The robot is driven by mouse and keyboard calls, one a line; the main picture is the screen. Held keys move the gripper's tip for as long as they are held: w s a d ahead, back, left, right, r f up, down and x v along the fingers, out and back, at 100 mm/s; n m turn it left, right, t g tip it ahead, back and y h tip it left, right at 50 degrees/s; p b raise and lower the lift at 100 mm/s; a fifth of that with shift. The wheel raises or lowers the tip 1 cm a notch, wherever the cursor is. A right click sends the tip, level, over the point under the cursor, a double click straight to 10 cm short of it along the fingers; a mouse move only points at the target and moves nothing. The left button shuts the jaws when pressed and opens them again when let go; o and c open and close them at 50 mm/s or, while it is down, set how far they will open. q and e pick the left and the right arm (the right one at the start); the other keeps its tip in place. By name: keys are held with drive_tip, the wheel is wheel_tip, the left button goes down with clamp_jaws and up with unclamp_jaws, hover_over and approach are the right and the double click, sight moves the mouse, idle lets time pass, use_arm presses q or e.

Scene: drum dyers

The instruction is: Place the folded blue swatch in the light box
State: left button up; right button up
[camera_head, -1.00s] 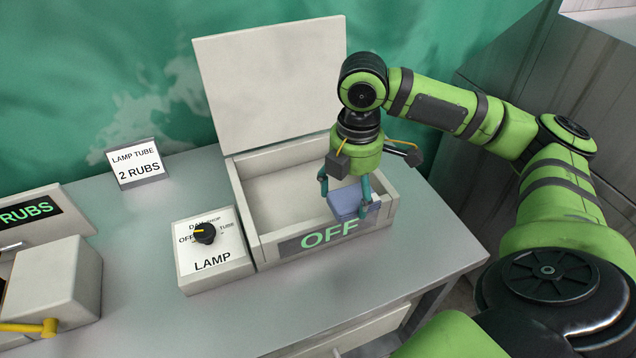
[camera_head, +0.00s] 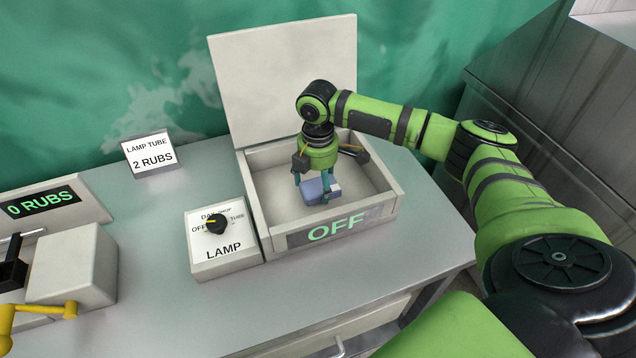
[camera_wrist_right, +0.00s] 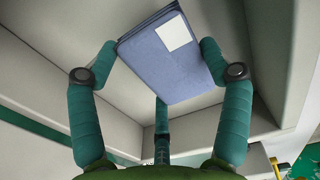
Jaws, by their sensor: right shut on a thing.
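The folded blue swatch (camera_head: 313,190) is inside the open light box (camera_head: 385,207), near the middle of its floor. In the right wrist view the swatch (camera_wrist_right: 172,62) is a blue folded block with a white square label. My right gripper (camera_head: 318,192) reaches down into the box and is shut on the swatch, with teal fingers on its sides; the fingers also show in the right wrist view (camera_wrist_right: 165,75). I cannot tell whether the swatch touches the floor. The box's lid (camera_head: 285,80) stands open at the back. My left gripper is not in view.
A lamp control (camera_head: 217,224) with a black knob stands left of the box, whose front reads OFF. A sign (camera_head: 149,154) reads LAMP TUBE 2 RUBS. A grey device with a yellow crank (camera_head: 40,311) and a 0 RUBS display (camera_head: 42,204) is at the left.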

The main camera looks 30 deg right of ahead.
sight(318, 182)
drive_tip(key=shift+f, duration=1)
drive_tip(key=shift+f, duration=0.1)
drive_tip(key=o, duration=1.1)
drive_tip(key=shift+c, duration=0.2)
wheel_tip(318, 182, up, 11)
drive_tip(key=shift+r+b, duration=0.1)
drive_tip(key=shift+b, duration=1.15)
drive_tip(key=shift+r, duration=0.55)
